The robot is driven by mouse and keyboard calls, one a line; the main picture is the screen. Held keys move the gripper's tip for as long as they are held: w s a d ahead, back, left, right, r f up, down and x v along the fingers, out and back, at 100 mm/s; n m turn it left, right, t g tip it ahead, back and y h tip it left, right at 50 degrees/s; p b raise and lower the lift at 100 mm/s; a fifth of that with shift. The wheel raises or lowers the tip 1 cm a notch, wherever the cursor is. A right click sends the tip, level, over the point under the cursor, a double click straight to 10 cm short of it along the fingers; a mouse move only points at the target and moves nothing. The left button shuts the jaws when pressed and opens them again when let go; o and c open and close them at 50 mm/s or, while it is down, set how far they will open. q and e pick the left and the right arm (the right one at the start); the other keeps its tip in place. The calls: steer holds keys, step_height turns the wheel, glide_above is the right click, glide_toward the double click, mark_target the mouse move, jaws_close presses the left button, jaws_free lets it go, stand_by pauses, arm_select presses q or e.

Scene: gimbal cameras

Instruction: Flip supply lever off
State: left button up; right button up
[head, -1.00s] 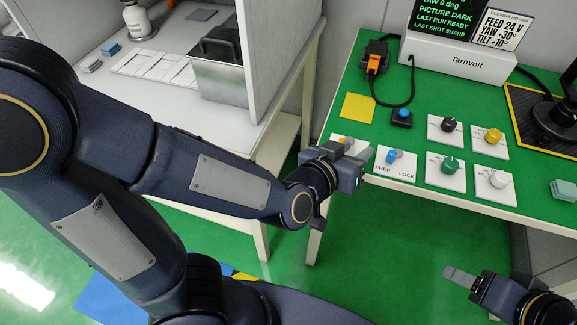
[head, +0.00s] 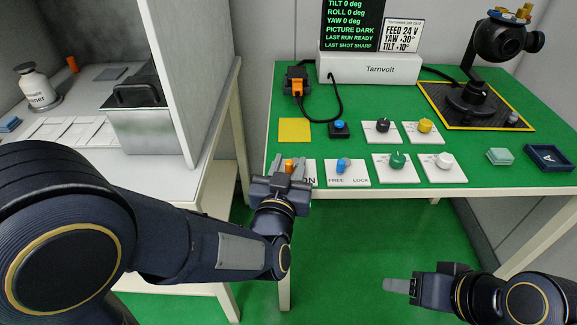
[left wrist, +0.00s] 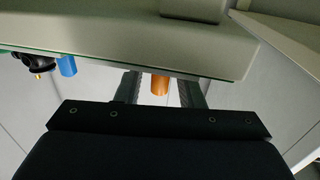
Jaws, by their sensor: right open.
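The orange lever (head: 289,164) stands on a white plate (head: 310,178) at the green table's near left edge; "ON" shows at the plate's right, and the rest of its label is hidden behind my gripper. My left gripper (head: 287,166) is open, with a finger on each side of the orange lever. In the left wrist view the orange lever (left wrist: 160,84) shows between the two spread fingers (left wrist: 161,90); I cannot tell whether they touch it. My right gripper (head: 398,286) is open and empty, low in front of the table.
A blue lever (head: 343,165) on a FREE/LOCK plate stands just right. Black, yellow, green and white knobs lie further right. A yellow square (head: 294,130), a blue button (head: 339,125) and a cabled orange plug (head: 297,88) are behind. A partition (head: 185,70) stands left.

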arm_select(q)
steer(key=shift+w, duration=0.15)
jaws_close()
steer(key=shift+w+a+f+m+h+b, duration=0.1)
steer(key=shift+a+f+m+h+b, duration=0.15)
steer(key=shift+h+b, duration=0.45)
steer(key=shift+r+m+g+h+b, duration=0.15)
steer(key=shift+m+g+h+b, duration=0.15)
steer(key=shift+m+h+b, duration=0.25)
steer(key=shift+r, duration=0.1)
jaws_free()
